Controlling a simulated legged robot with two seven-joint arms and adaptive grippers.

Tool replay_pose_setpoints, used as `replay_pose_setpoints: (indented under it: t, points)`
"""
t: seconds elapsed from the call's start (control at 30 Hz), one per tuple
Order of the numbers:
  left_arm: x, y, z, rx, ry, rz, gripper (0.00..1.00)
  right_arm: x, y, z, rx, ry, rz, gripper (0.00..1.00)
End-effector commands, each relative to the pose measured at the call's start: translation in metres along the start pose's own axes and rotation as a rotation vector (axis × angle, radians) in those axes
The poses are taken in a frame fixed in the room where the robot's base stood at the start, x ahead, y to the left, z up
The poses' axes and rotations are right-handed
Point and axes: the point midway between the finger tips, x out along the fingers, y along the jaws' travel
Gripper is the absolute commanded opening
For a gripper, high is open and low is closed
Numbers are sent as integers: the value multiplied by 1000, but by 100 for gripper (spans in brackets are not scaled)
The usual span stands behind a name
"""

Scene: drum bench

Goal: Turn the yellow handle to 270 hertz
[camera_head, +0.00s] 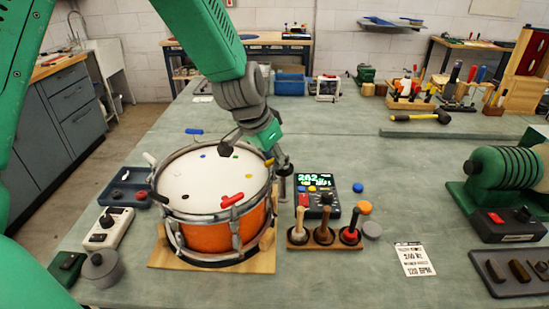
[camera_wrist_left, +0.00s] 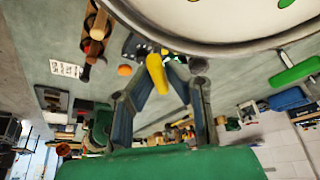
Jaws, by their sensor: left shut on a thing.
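The drum (camera_head: 212,230) has a white head and an orange shell and sits on a wooden base. The yellow handle (camera_head: 269,162) is at its right rim, mostly hidden by my left gripper (camera_head: 277,164). In the left wrist view the yellow handle (camera_wrist_left: 157,74) lies between the fingertips of my left gripper (camera_wrist_left: 168,68), which is shut on it. The meter (camera_head: 316,186) right of the drum has a lit green display that appears to read 262. My right gripper is not in view.
A red handle (camera_head: 232,199) and a blue handle (camera_head: 194,131) sit on the drum's rim. A rack of wooden-handled tools (camera_head: 323,238) stands in front of the meter. A printed card (camera_head: 414,259) lies to the right. The bench's middle right is clear.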

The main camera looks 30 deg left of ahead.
Motion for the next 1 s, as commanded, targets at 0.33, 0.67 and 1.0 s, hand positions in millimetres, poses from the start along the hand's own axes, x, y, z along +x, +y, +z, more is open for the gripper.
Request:
replay_pose_setpoints:
  t: [0.33, 0.67, 1.0]
  points:
    - [-1, -2, 1, 196, -3, 84, 0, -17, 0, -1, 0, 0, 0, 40]
    - [-1, -3, 2, 403, -4, 167, 0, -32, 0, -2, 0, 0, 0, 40]
    - [0, -3, 2, 510, -5, 209, 0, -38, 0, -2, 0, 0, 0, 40]
